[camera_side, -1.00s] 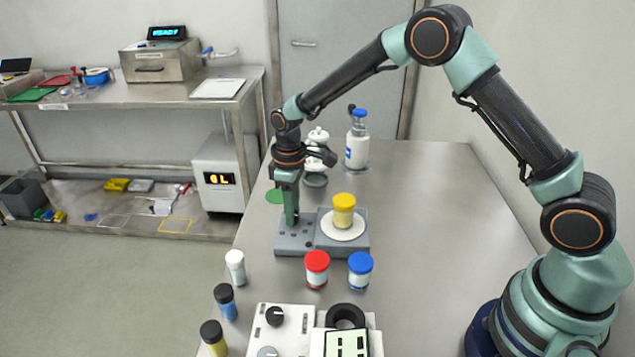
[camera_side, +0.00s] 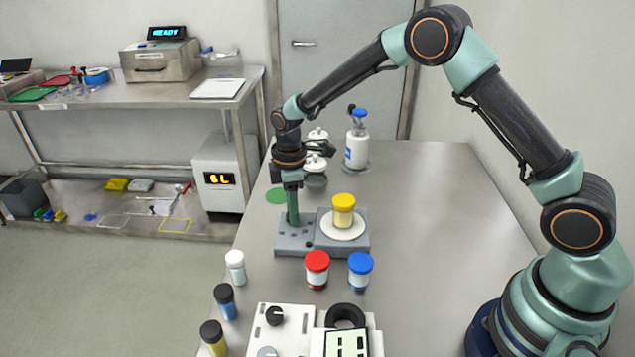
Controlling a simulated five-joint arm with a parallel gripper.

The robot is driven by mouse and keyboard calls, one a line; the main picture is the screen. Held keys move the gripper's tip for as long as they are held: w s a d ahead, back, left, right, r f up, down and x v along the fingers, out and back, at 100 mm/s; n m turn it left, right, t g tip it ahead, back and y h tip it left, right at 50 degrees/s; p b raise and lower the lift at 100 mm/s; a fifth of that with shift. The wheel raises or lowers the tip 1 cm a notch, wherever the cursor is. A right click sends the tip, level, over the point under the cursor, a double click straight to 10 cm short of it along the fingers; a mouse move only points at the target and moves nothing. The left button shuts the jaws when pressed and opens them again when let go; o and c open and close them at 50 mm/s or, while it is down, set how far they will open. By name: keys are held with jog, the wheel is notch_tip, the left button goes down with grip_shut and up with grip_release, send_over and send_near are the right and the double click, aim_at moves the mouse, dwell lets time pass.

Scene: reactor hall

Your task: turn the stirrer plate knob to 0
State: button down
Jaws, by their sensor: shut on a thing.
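The stirrer plate (camera_side: 345,253) is a grey box on the table, with a round white top plate (camera_side: 343,232) on its right half. A jar with a yellow lid (camera_side: 343,211) stands on that white plate. My gripper (camera_side: 292,222) points straight down over the control panel on the left half of the stirrer plate. Its fingers are shut on the knob, which they hide, so I cannot read the knob's setting. Small dark marks show on the panel around the fingertips.
A red-lidded jar (camera_side: 317,268) and a blue-lidded jar (camera_side: 360,270) stand just in front of the stirrer plate. Vials (camera_side: 235,266) line the left table edge. A white device (camera_side: 285,328) is at the front. Bottles (camera_side: 357,142) stand behind. The table's right side is clear.

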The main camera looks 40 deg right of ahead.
jog(key=shift+r, duration=0.1)
jog(key=c, duration=0.5)
grip_release()
jog(key=shift+c, duration=0.2)
notch_tip(320, 180, up, 12)
